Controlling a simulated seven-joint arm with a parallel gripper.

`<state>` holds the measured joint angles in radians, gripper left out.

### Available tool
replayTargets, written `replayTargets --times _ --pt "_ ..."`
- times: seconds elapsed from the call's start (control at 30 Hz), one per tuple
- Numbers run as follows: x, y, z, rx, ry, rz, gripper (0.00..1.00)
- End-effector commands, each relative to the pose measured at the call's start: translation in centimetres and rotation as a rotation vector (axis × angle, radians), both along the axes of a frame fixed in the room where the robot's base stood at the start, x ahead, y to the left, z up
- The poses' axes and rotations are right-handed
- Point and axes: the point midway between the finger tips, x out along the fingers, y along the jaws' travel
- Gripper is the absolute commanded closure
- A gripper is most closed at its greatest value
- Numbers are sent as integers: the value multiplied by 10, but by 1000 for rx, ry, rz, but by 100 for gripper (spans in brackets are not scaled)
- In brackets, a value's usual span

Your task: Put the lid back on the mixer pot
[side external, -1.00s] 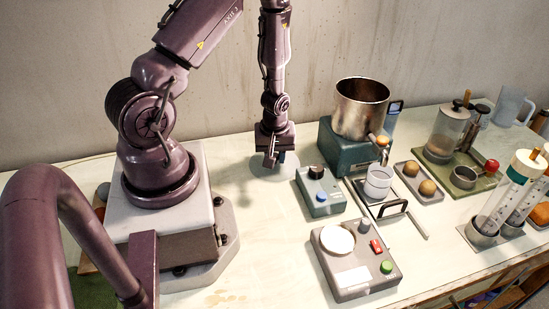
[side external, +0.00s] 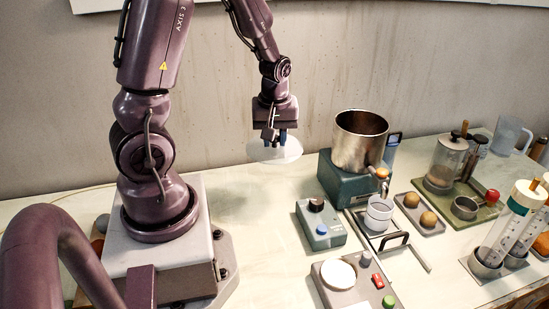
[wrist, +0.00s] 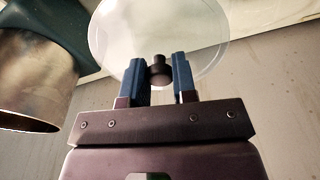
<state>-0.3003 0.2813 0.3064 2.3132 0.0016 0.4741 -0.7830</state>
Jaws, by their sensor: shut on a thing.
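The lid (side external: 284,154) is a clear round disc with a dark knob, held in the air above the table. My gripper (side external: 275,138) is shut on the lid's knob. In the wrist view my blue fingers close around the knob (wrist: 159,70), and the clear lid (wrist: 205,32) spreads out beyond them. The mixer pot (side external: 358,145) is an open steel pot on a teal base (side external: 346,187), to the right of the lid. In the wrist view the pot (wrist: 38,85) is at the left, apart from the lid.
The wall is close behind.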

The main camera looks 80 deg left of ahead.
Motion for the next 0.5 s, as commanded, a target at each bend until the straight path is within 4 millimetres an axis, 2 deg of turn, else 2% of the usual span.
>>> replayTargets --times 0.03,0.2,0.5 --pt "3 0 22 5 -14 -4 97" --pt "2 1 81 6 -13 -1 97" --pt "1 1 154 4 -7 1 97"
